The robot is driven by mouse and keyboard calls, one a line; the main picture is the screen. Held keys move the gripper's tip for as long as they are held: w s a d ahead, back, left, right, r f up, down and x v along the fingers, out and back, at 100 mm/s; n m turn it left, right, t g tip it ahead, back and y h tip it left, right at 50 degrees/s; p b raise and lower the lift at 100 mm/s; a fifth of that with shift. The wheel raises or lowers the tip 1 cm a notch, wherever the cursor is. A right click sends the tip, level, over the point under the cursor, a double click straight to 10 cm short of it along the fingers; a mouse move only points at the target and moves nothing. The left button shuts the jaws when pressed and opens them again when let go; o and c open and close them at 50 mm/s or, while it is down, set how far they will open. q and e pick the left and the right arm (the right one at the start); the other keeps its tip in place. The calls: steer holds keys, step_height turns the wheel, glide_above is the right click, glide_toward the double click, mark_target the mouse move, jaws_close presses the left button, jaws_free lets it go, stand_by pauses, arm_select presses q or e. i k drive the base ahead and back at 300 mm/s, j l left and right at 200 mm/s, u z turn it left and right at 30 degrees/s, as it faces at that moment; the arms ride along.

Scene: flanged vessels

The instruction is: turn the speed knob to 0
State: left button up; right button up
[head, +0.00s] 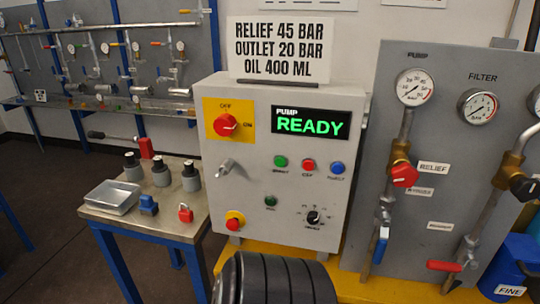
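The speed knob appears to be the small black knob (313,217) at the lower right of the grey control cabinet's front (255,185). It has a light pointer mark and a printed scale around it. The lettering is too small to read, so I cannot tell its setting. The cabinet's display (310,123) reads "PUMP READY" in green and white. Neither of my grippers is in view.
A red rotary switch (226,125), push buttons and a red mushroom button (234,221) share the panel. A dark ribbed cylinder (275,278) stands low in front. A small table (172,219) with loose parts is left; a gauge panel (440,125) is right.

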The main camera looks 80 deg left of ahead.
mark_target(313, 218)
steer(key=u, duration=2.65)
